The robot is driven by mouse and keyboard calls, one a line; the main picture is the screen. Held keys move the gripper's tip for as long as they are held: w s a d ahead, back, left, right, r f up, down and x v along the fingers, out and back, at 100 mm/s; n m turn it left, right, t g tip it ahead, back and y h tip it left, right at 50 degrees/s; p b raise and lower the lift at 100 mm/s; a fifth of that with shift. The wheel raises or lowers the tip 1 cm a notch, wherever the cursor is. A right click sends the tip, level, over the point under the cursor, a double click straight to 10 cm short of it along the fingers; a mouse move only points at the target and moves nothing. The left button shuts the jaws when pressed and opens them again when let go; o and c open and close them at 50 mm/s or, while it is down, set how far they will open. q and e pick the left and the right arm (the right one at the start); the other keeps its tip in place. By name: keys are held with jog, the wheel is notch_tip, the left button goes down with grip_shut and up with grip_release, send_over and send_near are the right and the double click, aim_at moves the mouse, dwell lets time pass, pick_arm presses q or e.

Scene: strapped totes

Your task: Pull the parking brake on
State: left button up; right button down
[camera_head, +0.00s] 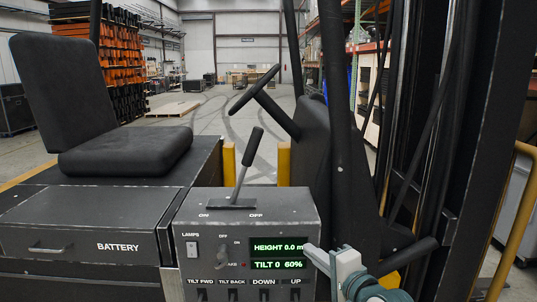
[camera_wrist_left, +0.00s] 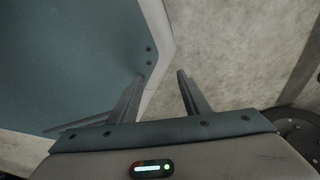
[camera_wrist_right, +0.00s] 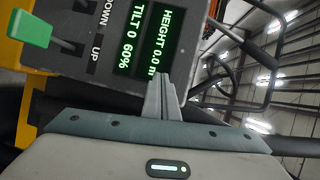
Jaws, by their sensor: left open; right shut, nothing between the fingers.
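The brake lever (camera_head: 250,150), with a black grip and a grey shaft, stands on top of the grey control console (camera_head: 190,215). My right gripper (camera_head: 312,250) is shut and empty at the console's right front edge, beside the display and below and right of the lever. Its closed fingers also show in the right wrist view (camera_wrist_right: 163,85). My left gripper (camera_wrist_left: 160,78) is open and empty in the left wrist view, with floor and a teal panel beyond. It is outside the head view.
The console front has a lit display (camera_head: 279,255), a lamp switch (camera_head: 192,249) and several small levers. A green handle (camera_wrist_right: 30,28) shows in the right wrist view. A black seat (camera_head: 125,150) is left; a mast (camera_head: 450,130) rises right. Space above the console is clear around the lever.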

aim_at(246, 164)
pick_arm(q)
jog(key=shift+s, duration=0.5)
pick_arm(e)
notch_tip(246, 164, up, 19)
jog(key=w+a+m+t+y, duration=0.2)
jog(key=m+y, duration=0.1)
jog(key=shift+t, duration=0.3)
pick_arm(q)
jog(key=shift+w, duration=0.1)
pick_arm(e)
jog(key=shift+a+f, duration=0.1)
pick_arm(q)
jog(key=s+a+r+g+p, duration=0.1)
jog(key=s+r+p, duration=0.2)
jog(key=s+p, duration=0.2)
jog(key=shift+a+r, duration=0.3)
jog(key=shift+a, duration=0.1)
pick_arm(e)
jog(key=s+a+x, duration=0.1)
jog(key=a+x, duration=0.1)
jog(key=x, duration=1)
jog(key=shift+a+r, duration=0.4)
jog(key=shift+r, duration=0.05)
